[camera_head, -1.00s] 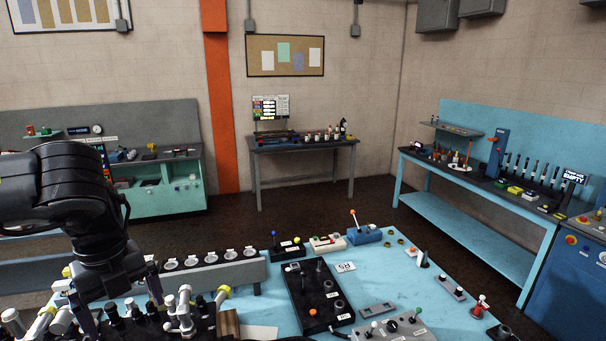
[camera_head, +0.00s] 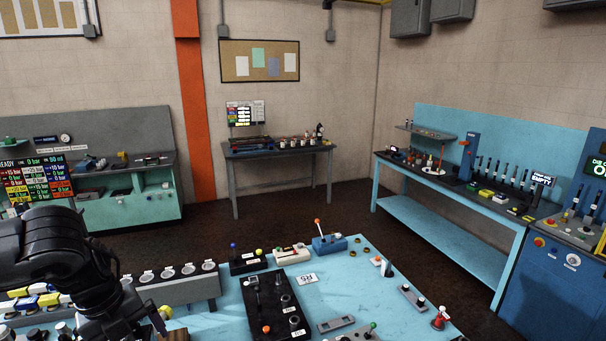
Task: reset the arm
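My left arm comes in from the left in the head view, black and bent downward. Its gripper (camera_head: 128,325) points down at the bottom left, over the near-left part of the blue table (camera_head: 215,318). The fingertips are partly cut off by the lower edge, so I cannot tell whether they are apart or hold anything. My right arm and gripper are not in view.
A grey rack with round cups (camera_head: 178,285) stands beside my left gripper. A black lever box (camera_head: 274,305) and an orange-tipped lever unit (camera_head: 329,243) stand on the table. Several hoses' fittings crowd the bottom left. A blue workbench (camera_head: 455,185) stands at the right.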

